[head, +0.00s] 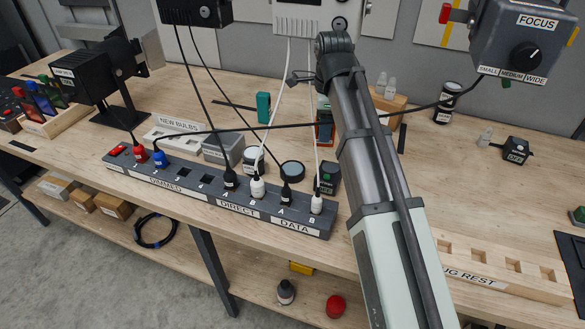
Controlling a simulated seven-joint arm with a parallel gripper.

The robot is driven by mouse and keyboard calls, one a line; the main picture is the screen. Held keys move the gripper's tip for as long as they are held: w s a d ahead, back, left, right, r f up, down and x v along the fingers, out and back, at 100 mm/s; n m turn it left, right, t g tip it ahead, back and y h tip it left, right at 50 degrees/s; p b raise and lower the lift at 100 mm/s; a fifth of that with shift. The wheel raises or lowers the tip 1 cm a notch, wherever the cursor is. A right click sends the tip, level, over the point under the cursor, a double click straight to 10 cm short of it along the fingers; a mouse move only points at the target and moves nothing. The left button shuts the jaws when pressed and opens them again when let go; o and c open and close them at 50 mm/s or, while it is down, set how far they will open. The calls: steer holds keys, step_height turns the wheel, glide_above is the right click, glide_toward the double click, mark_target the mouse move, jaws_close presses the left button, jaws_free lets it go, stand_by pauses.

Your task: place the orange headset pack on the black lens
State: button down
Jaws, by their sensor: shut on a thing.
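The orange headset pack (324,131) shows just left of my arm's forearm, which hides part of it. A white cable passes by it. My gripper (321,96) is above the pack at the arm's far end and is shut on it; the fingertips are mostly hidden. The black lens (292,170) is a round dark disc lying flat on the bench, nearer and to the left of the pack. The pack is apart from the lens in the picture. How high the pack is above the bench cannot be told.
A teal pack (263,107) stands left of the orange one. A long socket strip (215,192) with plugs runs in front of the lens, and cables hang across this area. A dark green-topped block (330,178) is right of the lens. A black jar (447,103) stands farther right.

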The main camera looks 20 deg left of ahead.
steer(key=s+a+r+m, duration=0.2)
steer(key=s+a+m, duration=0.1)
steer(key=a, duration=0.4)
glide_above(292, 168)
steer(key=shift+d+f, duration=0.1)
steer(key=shift+f, duration=5)
steer(key=shift+f, duration=0.1)
steer(key=c, duration=0.7)
jaws_free()
step_height(292, 168, up, 12)
steer(key=shift+r, duration=0.15)
